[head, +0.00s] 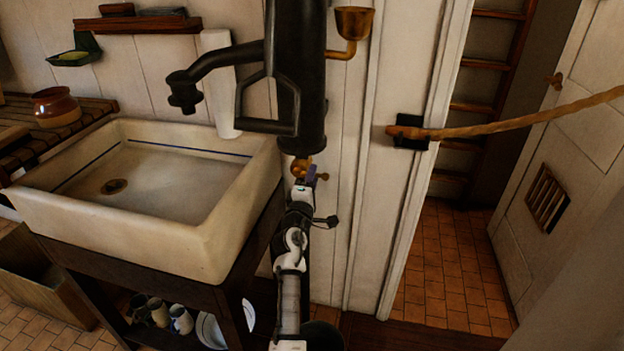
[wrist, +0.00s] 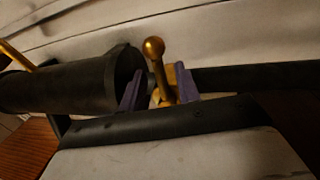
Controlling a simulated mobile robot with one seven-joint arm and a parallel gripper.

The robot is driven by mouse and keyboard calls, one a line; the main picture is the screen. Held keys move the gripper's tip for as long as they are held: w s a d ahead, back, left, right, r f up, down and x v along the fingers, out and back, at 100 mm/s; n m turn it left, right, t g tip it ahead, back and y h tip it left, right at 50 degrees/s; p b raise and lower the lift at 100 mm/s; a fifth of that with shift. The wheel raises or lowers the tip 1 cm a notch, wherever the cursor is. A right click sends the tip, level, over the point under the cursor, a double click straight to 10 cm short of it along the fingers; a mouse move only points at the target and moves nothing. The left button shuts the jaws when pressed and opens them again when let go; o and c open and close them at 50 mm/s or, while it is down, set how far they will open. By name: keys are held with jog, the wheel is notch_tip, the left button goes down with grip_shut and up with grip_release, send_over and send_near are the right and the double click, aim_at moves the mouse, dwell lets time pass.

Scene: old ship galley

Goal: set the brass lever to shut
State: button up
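The brass lever (wrist: 154,50) has a round ball knob and a short stem. In the wrist view it stands between the two purple fingers of my gripper (wrist: 160,90), with its knob beyond them. The fingers are apart, with gaps beside the stem, so the gripper looks open around the lever. In the head view a small brass fitting (head: 301,167) shows under the black pump body (head: 300,90), with my gripper (head: 312,178) right at it. My gripper hides part of the lever there, and I cannot read its setting.
A large cream sink (head: 225,235) stands close to the left of my arm. The black pump spout (head: 215,65) and its handle frame (head: 265,125) hang above. A rope (head: 520,125) crosses the doorway at right. A brass cup (head: 354,22) is on the wall above.

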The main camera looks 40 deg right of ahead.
jog(key=b+v, duration=0.3)
jog(key=v, duration=1)
jog(key=shift+s+a, duration=0.25)
jog(key=shift+a, duration=0.05)
jog(key=shift+f, duration=0.2)
